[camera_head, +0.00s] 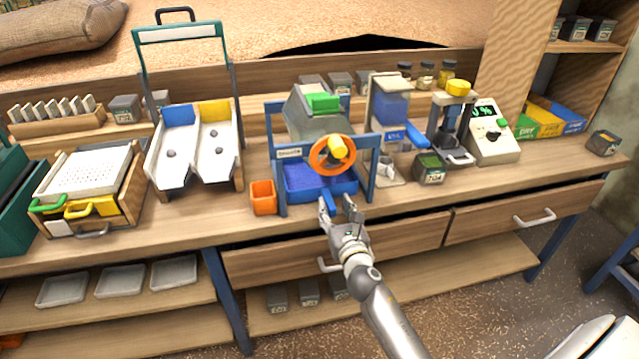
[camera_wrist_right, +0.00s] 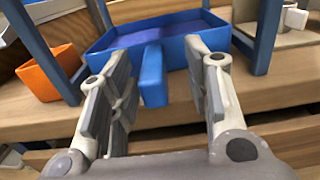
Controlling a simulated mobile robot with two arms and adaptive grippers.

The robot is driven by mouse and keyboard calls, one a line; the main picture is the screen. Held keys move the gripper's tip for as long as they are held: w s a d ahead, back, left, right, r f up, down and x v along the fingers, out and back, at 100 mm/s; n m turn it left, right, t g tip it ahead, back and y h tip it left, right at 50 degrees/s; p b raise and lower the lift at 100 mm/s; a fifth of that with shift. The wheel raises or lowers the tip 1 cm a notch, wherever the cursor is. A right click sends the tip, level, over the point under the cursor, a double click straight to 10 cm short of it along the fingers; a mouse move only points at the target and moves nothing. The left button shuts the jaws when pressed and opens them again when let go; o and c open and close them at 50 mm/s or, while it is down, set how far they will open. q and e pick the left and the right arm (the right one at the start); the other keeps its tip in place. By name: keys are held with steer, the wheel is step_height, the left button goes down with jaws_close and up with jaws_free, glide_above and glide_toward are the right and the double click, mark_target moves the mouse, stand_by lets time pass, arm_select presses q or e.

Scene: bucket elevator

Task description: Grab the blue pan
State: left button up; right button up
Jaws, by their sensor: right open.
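The blue pan (camera_head: 312,187) sits on the bench under the blue frame with the orange wheel. It looks like a shallow tray with a darker blue inside. In the right wrist view the pan (camera_wrist_right: 110,44) shows its front wall and a blue handle (camera_wrist_right: 153,75) sticking out toward me. My right gripper (camera_head: 340,203) is open at the bench's front edge. In the wrist view its fingers (camera_wrist_right: 152,80) stand on either side of the handle, with gaps showing. My left gripper is not in view.
An orange cup (camera_head: 263,197) stands just left of the frame (camera_head: 280,165). A dark labelled box (camera_head: 430,167) stands to the right. Drawers with handles (camera_head: 535,217) lie under the bench top. The front bench strip is mostly clear.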

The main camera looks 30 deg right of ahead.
mark_target(325, 189)
steer(key=x, duration=0.5)
steer(key=shift+w+a, duration=0.15)
steer(key=shift+a, duration=0.2)
jaws_close()
steer(key=shift+r, duration=0.2)
